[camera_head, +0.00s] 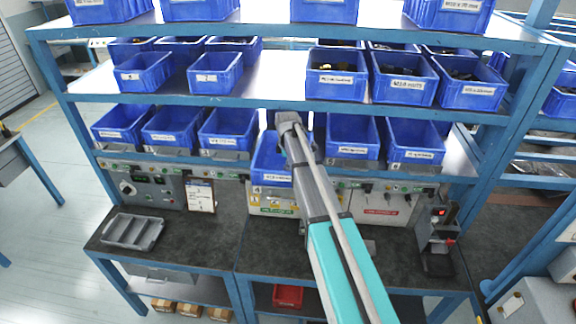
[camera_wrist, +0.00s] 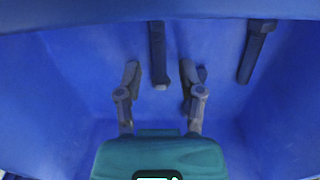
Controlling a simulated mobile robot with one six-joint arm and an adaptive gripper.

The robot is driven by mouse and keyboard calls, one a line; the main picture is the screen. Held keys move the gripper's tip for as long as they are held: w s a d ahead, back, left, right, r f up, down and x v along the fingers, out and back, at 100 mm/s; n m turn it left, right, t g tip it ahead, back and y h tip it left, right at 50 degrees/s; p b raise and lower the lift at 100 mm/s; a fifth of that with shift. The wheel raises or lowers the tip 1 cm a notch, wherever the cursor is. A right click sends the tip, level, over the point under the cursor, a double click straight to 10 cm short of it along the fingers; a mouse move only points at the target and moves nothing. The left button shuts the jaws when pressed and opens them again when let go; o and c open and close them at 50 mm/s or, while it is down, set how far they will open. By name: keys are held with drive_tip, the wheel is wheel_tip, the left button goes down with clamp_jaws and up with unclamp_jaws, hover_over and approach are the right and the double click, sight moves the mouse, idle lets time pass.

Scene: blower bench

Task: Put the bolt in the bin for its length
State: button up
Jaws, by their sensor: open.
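In the wrist view, my gripper (camera_wrist: 160,68) is open inside a blue bin (camera_wrist: 85,75), with its two fingers apart. One dark bolt (camera_wrist: 157,45) lies between and beyond the fingertips, its lighter grey end toward my gripper. A second dark bolt (camera_wrist: 257,52) lies to the right, outside the fingers, with its wider head at the far end. A small dark shape shows behind the right finger, too hidden to name. In the head view, my arm reaches to the middle-row blue bin (camera_head: 268,160), which is pulled forward; my fingers are hidden there.
Other labelled blue bins stand beside it, including one on the left (camera_head: 228,130) and one on the right (camera_head: 352,138).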

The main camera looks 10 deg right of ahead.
drive_tip(key=shift+r, duration=0.1)
wheel_tip(320, 180, up, 8)
drive_tip(key=p, duration=0.7)
drive_tip(key=shift+a+f+p, duration=0.15)
drive_tip(key=shift+f+p, duration=0.05)
drive_tip(key=shift+p, duration=0.15)
idle(0.3)
